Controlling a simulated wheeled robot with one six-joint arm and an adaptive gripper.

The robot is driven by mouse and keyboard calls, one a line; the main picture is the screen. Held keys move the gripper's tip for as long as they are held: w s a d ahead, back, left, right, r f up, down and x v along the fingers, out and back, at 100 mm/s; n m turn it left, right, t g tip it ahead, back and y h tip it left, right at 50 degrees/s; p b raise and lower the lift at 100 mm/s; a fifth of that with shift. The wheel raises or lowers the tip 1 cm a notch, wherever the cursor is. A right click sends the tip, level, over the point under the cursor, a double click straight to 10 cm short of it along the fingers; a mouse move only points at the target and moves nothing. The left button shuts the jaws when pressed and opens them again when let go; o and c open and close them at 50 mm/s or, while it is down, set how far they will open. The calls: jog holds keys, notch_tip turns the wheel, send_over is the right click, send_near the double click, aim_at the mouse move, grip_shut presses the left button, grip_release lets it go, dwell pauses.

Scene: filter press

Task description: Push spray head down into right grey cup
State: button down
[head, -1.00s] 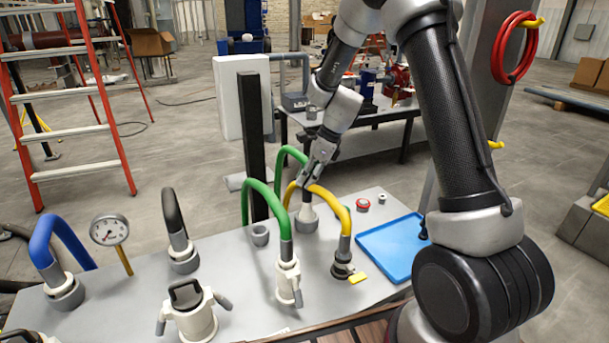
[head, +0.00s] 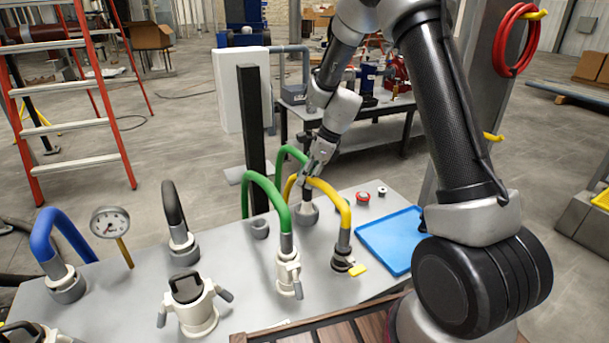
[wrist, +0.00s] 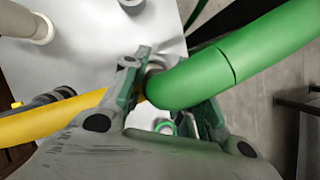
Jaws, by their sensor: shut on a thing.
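The right grey cup (head: 312,218) stands on the grey bench top, below my gripper. The pale spray head (head: 301,208) at the end of the rear green hose (head: 288,151) is at the cup's mouth; how deep it sits I cannot tell. My gripper (head: 308,184) is shut on the spray head, just above the cup. In the wrist view, the green hose (wrist: 190,80) bends down between the fingers of my gripper (wrist: 165,100), and the hose and fingers hide most of the head. Another grey cup (head: 260,229) stands empty to the left.
A yellow hose (head: 333,196) arches close beside my gripper; it also crosses the wrist view's left side (wrist: 50,118). A front green hose (head: 268,188) ends in a white fitting (head: 288,275). A blue tray (head: 392,240) lies to the right. A black post (head: 252,130) stands behind.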

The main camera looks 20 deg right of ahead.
jog(key=c, duration=1)
grip_release()
jog(key=shift+c, duration=0.2)
jog(key=shift+r, duration=0.1)
jog(key=v, duration=1.2)
jog(key=s+d+r+n+t+h, duration=0.1)
jog(key=s+d+r+n, duration=0.2)
jog(key=s+n, duration=0.4)
jog(key=s+d+r+n+t+h, duration=0.1)
jog(key=s+r+n, duration=0.4)
jog(key=s, duration=0.9)
jog(key=s+d+r+n+t+h, duration=0.1)
jog(key=s+d+r+n, duration=0.3)
jog(key=s+n, duration=0.5)
jog(key=shift+s+d+n+h, duration=0.4)
jog(key=shift+s+d+h, duration=0.45)
jog(key=shift+d, duration=0.1)
